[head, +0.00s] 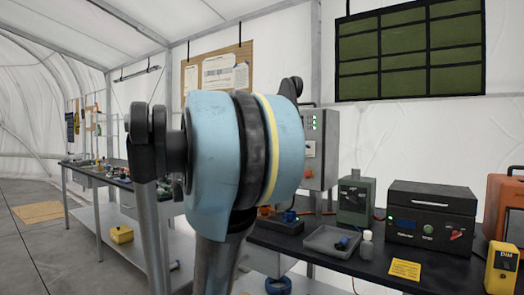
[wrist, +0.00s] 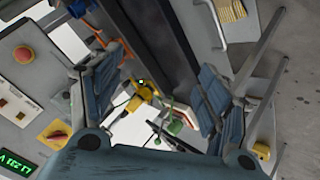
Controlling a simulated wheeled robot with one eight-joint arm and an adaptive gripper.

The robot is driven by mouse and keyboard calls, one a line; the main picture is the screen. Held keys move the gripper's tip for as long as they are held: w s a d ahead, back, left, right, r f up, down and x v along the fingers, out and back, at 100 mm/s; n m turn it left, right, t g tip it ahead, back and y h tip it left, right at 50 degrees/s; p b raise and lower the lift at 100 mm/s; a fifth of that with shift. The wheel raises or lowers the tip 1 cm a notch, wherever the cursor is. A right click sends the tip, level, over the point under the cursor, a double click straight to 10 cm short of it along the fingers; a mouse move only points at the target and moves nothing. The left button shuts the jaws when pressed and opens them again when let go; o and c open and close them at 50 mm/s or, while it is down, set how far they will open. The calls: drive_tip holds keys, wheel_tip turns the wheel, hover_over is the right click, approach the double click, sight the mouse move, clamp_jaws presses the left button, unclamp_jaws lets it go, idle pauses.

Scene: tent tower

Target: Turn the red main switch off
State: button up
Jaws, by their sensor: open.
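A red rotary switch on a yellow plate (wrist: 53,137) shows at the lower left of the wrist view, on a pale grey panel (wrist: 30,85). It looks like the main switch; its exact setting is too small to read. In the head view a grey cabinet (head: 317,178) stands behind my arm, partly hidden, with a small switch (head: 310,149) on its front. My gripper (wrist: 155,100) is open in the wrist view, nothing between its fingers. The switch lies left of the left finger, apart from it. The gripper is hidden in the head view.
A red mushroom button (wrist: 24,53) and a green display (wrist: 15,163) share the panel. A black box (head: 430,215), a grey-green device (head: 355,198), a grey tray (head: 332,241) and a yellow device (head: 502,268) stand on the bench. Open floor (head: 40,250) lies at left.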

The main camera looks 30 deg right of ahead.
drive_tip(key=w+d+r+t+h, duration=0.1)
drive_tip(key=w+d+r+h, duration=0.3)
drive_tip(key=w+d+r, duration=0.6)
drive_tip(key=w+d+r+t+h, duration=0.2)
drive_tip(key=w+d+r+h, duration=0.3)
drive_tip(key=w+r, duration=0.55)
drive_tip(key=w+d+r, duration=0.1)
drive_tip(key=w+d, duration=0.1)
drive_tip(key=d, duration=0.6)
drive_tip(key=w+d+r+y, duration=0.1)
drive_tip(key=w+d, duration=0.1)
drive_tip(key=d, duration=0.7)
drive_tip(key=shift+w+m, duration=0.3)
drive_tip(key=shift+m, duration=0.1)
drive_tip(key=shift+a, duration=0.1)
drive_tip(key=shift+c, duration=0.2)
drive_tip(key=c, duration=1)
